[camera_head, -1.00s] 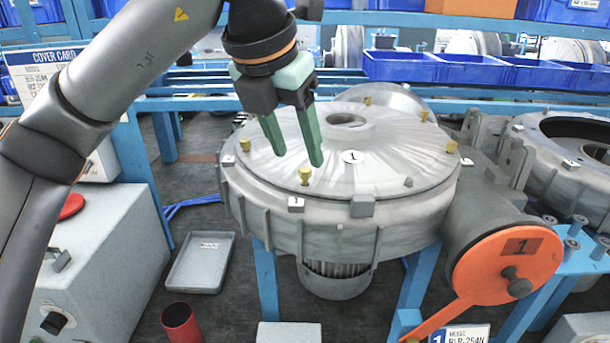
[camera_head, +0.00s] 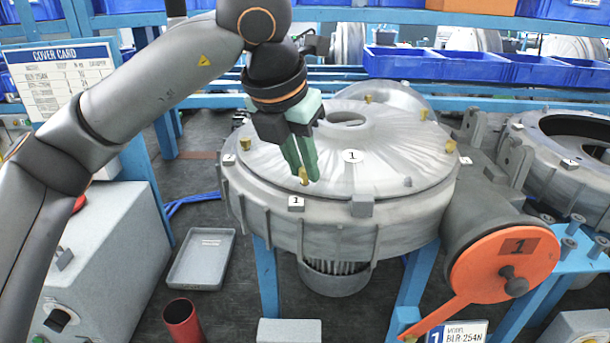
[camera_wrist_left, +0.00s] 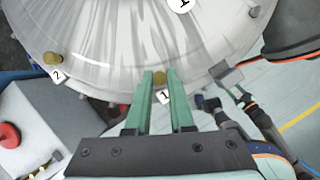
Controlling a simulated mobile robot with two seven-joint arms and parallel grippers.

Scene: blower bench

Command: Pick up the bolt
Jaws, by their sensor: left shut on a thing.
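A brass-coloured bolt (camera_head: 304,175) stands at the front rim of the blower cover (camera_head: 385,160), by the tag marked 1. It also shows in the left wrist view (camera_wrist_left: 159,78), between the green fingertips. My left gripper (camera_head: 306,172) points down over it, its green fingers shut on the bolt, which still sits at the cover. The fingers hide part of the bolt in the head view. More brass bolts stand around the cover rim, such as one at the left (camera_head: 245,143) and one at the right (camera_head: 450,146).
An orange disc with a handle (camera_head: 505,262) closes the outlet at the right. An empty grey tray (camera_head: 202,260) and a red cup (camera_head: 182,322) are at the lower left. A grey box (camera_head: 100,250) stands at the left. Blue bins (camera_head: 450,66) line the back.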

